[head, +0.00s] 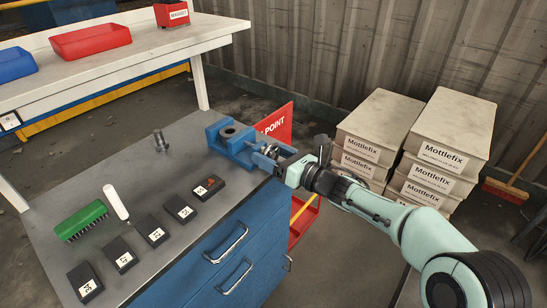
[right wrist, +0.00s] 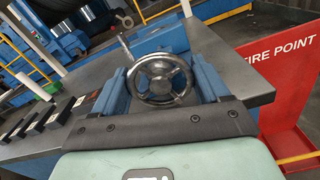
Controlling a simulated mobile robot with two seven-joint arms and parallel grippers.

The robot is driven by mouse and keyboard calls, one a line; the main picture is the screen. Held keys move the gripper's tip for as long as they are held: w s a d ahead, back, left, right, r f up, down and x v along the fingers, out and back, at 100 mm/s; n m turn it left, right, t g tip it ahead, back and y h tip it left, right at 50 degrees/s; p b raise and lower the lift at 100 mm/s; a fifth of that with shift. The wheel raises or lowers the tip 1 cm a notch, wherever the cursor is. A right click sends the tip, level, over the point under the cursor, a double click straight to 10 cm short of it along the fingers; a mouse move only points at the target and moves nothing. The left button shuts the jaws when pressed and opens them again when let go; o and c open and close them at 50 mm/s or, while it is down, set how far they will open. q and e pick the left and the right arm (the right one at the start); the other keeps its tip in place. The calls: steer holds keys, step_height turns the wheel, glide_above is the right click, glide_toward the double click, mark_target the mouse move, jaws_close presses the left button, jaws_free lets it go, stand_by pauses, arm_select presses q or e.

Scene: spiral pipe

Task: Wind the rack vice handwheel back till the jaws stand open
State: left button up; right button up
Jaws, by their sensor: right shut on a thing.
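The blue rack vice (head: 226,140) stands at the right end of the grey bench top, with a dark round part on its top. I cannot tell from here how far apart its jaws stand. Its metal handwheel (right wrist: 163,86) faces the right wrist camera, a spoked ring with a small handle standing up at its upper left. My right gripper (head: 272,160) reaches in from the right at the vice's front. Its two fingers (right wrist: 163,92) lie on either side of the wheel and are shut on it. My left gripper is in neither view.
Several dark numbered blocks (head: 155,229), a green brush (head: 80,220), a white-handled tool (head: 116,203) and a metal bolt (head: 160,142) are on the bench. A red fire point stand (right wrist: 288,75) is close beside the bench's right end. Mottlefix boxes (head: 443,140) are stacked farther right.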

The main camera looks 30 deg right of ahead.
mark_target(272, 156)
steer(key=shift+a+n+b, duration=0.1)
steer(key=shift+n+b, duration=0.2)
steer(key=shift+n, duration=0.4)
steer(key=n, duration=0.7)
steer(key=shift+a+r, duration=0.1)
steer(key=o, duration=1.2)
steer(key=shift+s, duration=0.1)
steer(key=shift+c, duration=0.2)
steer(key=shift+s, duration=0.1)
steer(key=shift+s+d, duration=0.2)
steer(key=shift+s, duration=0.05)
steer(key=v, duration=0.2)
steer(key=shift+s+d, duration=0.1)
steer(key=shift+s, duration=0.1)
